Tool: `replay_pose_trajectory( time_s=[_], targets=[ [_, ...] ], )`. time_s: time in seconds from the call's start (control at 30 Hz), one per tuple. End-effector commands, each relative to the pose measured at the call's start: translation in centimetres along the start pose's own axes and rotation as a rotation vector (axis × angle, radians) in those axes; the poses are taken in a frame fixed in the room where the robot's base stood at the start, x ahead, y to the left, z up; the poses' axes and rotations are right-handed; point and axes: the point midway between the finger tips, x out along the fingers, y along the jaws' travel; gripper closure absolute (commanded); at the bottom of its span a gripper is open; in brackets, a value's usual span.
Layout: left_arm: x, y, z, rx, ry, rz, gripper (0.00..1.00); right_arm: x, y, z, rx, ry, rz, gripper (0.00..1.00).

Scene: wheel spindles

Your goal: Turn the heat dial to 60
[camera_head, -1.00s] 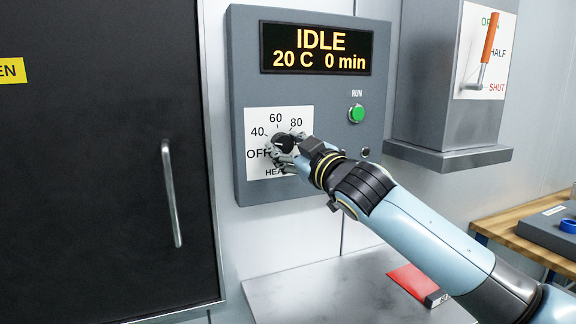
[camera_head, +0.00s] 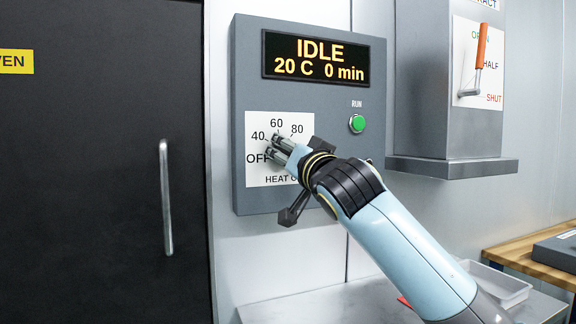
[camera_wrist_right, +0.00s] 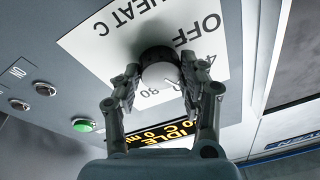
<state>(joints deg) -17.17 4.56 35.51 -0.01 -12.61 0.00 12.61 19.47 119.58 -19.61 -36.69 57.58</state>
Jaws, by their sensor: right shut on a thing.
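The heat dial is a dark round knob on a white plate (camera_head: 283,174) marked OFF, 40, 60 and 80. In the head view my right gripper (camera_head: 276,147) covers most of it. In the right wrist view the dial (camera_wrist_right: 158,66) shows between the fingers, with a pale round face. My right gripper is shut on the dial, one finger on each side. The display (camera_head: 316,58) above reads IDLE, 20 C, 0 min. My left gripper is not in view.
A green RUN button (camera_head: 356,124) sits right of the dial plate. A dark door with a vertical handle (camera_head: 166,197) stands at left. A grey box with an orange lever (camera_head: 481,47) is at right. Below are a grey work surface and a white tray (camera_head: 500,284).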

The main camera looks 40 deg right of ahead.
Motion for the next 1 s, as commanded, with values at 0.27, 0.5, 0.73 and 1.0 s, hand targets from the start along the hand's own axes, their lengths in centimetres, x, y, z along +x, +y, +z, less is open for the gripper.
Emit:
replay_pose_trajectory(
  time_s=[0.27,0.5,0.73,1.0],
  targets=[
    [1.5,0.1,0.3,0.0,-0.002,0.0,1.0,0.0,0.1,0.3,0.155,0.01,0.028,0.9],
    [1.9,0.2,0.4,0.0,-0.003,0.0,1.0,0.0,0.0,0.3,0.216,0.014,0.038,0.9],
    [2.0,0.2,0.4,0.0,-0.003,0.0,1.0,0.0,0.0,0.2,0.229,0.015,0.04,0.9],
    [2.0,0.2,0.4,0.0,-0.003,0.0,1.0,0.0,0.0,0.2,0.228,0.015,0.04,0.56]
  ],
)
